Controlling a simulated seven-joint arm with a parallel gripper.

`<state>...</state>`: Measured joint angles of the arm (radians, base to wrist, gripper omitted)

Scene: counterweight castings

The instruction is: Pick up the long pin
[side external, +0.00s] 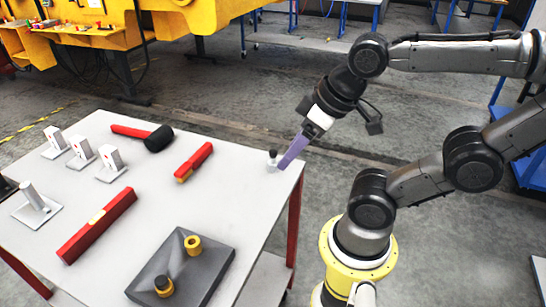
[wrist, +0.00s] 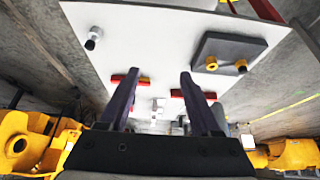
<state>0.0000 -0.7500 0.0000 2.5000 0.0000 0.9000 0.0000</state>
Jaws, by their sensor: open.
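No thing is plainly marked as the long pin. A small upright silver piece with a black top (side external: 272,158) stands near the table's right corner; in the wrist view it is left of my fingers (wrist: 92,40). A silver cylinder (side external: 33,196) leans on a white plate at the table's left edge. My gripper (side external: 290,155) has purple fingers pointing down and left, close beside the black-topped piece in the side view. In the wrist view its fingers (wrist: 160,74) are apart with nothing held between them.
A dark grey block (side external: 205,268) with two yellow bushings lies at the table's front. A red level (side external: 98,226), a black-headed hammer (side external: 145,135), a red-and-yellow tool (side external: 196,162) and several white stands (side external: 82,152) lie on the white table (side external: 165,205). Its middle is mostly clear.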

